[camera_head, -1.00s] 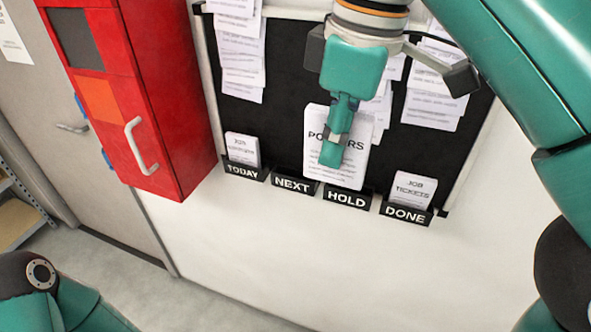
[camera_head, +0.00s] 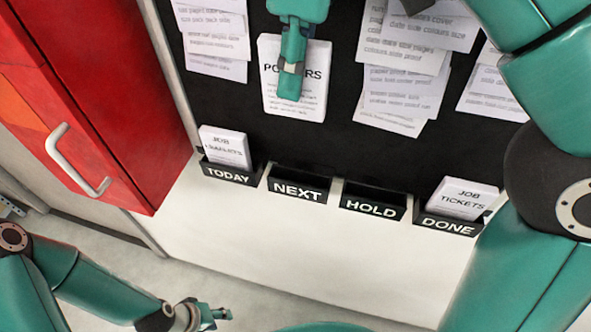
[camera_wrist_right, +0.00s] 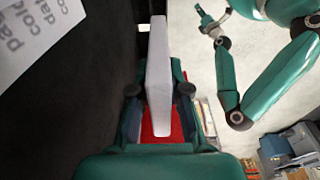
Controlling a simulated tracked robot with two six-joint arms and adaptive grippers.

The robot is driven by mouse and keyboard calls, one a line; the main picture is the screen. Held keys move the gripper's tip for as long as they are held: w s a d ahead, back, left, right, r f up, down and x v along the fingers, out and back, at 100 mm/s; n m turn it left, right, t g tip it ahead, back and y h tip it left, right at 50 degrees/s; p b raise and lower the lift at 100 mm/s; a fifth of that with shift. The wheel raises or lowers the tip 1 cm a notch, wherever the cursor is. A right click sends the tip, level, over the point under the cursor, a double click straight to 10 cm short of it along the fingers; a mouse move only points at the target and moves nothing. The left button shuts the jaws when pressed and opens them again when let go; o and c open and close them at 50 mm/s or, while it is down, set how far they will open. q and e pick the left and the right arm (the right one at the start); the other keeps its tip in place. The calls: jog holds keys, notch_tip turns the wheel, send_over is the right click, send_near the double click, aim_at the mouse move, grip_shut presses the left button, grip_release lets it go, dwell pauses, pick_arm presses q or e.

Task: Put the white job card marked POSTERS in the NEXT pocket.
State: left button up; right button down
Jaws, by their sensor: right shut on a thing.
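The white POSTERS card (camera_head: 297,106) is upright in front of the black board, with its middle letters hidden by my gripper. My right gripper (camera_head: 289,88) is shut on it. The card's lower edge is above the NEXT pocket (camera_head: 297,190), with a gap between them, and the pocket looks empty. In the right wrist view the card (camera_wrist_right: 158,85) shows edge-on between the fingers. My left gripper (camera_head: 218,314) is low at the left, away from the board, and looks open and empty; it also shows in the right wrist view (camera_wrist_right: 208,18).
The TODAY pocket (camera_head: 232,174) and the DONE pocket (camera_head: 449,226) each hold a white card. The HOLD pocket (camera_head: 372,203) looks empty. Printed sheets (camera_head: 405,90) hang on the board (camera_head: 330,150). A red cabinet (camera_head: 110,110) stands at the left.

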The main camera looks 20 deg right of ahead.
jog(key=shift+s+d+f+b, duration=0.15)
jog(key=shift+f+b, duration=0.95)
jog(key=shift+f, duration=2.95)
jog(key=shift+w+d+f+b, duration=0.15)
jog(key=shift+f+b, duration=0.95)
jog(key=shift+f, duration=2.95)
jog(key=shift+s, duration=0.1)
jog(key=c, duration=1.6)
grip_release()
jog(key=shift+f, duration=0.15)
jog(key=o, duration=0.5)
jog(key=shift+c, duration=0.2)
